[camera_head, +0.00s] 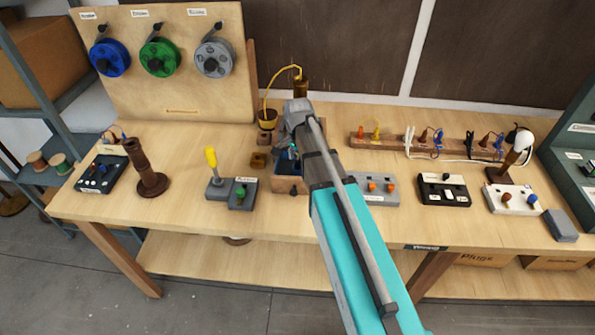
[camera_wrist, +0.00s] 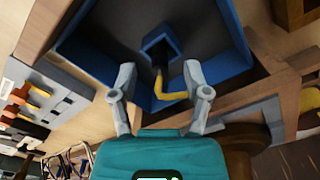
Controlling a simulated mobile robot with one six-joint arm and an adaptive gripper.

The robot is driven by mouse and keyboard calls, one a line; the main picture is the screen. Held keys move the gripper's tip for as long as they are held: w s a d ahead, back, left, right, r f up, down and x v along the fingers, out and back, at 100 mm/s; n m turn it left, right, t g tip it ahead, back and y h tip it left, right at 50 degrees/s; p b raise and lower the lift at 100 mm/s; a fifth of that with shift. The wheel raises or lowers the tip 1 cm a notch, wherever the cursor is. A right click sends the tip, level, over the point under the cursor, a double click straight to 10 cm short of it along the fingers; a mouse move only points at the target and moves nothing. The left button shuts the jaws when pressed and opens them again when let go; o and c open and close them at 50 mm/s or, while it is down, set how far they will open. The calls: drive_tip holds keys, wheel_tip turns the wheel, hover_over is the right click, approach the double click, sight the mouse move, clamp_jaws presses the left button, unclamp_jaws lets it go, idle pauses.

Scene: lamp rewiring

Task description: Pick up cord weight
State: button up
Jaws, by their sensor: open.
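I cannot be sure which thing is the cord weight. In the wrist view, a wooden box lined in blue (camera_wrist: 232,70) lies under my gripper (camera_wrist: 160,80). Inside it is a small blue square-edged piece (camera_wrist: 150,46) with a dark middle. A bent yellow piece (camera_wrist: 172,94) shows between and beyond my fingers. My gripper is open, with the fingers spread on either side of the yellow piece; I see no contact. In the head view, the wooden box (camera_head: 291,186) is at the middle of the bench, and my arm hides much of it and the fingertips.
A pot with a yellow curved stem (camera_head: 267,114) stands behind.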

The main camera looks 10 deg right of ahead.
drive_tip(key=shift+f+b, duration=0.4)
drive_tip(key=shift+f, duration=0.3)
clamp_jaws()
idle(0.3)
